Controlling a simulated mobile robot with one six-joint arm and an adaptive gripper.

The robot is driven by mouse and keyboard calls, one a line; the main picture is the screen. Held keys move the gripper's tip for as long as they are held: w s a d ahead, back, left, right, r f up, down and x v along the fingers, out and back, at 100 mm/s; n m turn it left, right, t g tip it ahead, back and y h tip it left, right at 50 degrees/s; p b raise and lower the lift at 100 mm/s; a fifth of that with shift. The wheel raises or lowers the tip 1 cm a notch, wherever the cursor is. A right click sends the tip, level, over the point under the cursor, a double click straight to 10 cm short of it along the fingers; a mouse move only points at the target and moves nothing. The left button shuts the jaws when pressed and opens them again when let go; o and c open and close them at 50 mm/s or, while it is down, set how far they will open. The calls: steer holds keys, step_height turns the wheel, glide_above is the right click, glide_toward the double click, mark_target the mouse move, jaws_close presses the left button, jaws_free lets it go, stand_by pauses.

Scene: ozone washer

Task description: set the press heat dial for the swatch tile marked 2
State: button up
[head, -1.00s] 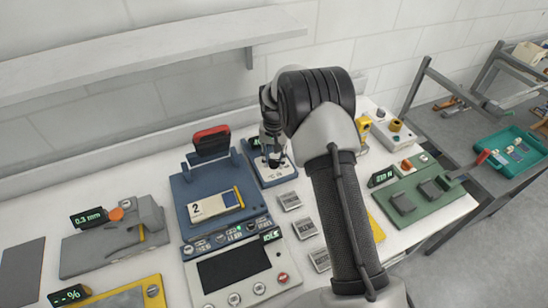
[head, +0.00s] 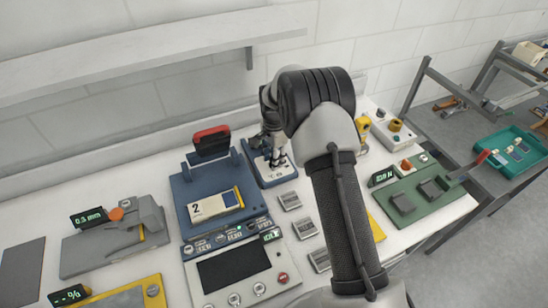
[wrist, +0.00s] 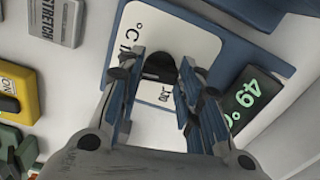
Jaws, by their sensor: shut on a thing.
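The swatch tile marked 2 (head: 215,205) lies on the blue press (head: 185,190). The heat dial unit is a blue box (head: 262,178) with a white face marked °C, right of the press. Its dark knob (wrist: 159,66) shows in the wrist view between my fingers. My gripper (head: 277,160) is shut on this knob, pointing down; it also shows in the wrist view (wrist: 160,75). My fingers hide part of the scale.
The press has a raised red handle (head: 211,133). A control panel (head: 235,267) with a dark screen is in front. Small grey labelled blocks (head: 290,201) lie right of it. A green fixture (head: 425,185) stands further right, and a wall shelf (head: 150,45) hangs behind.

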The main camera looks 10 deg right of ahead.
steer(key=shift+m, duration=0.8)
steer(key=o, duration=1.1)
steer(key=shift+c, duration=0.2)
step_height(320, 180, up, 12)
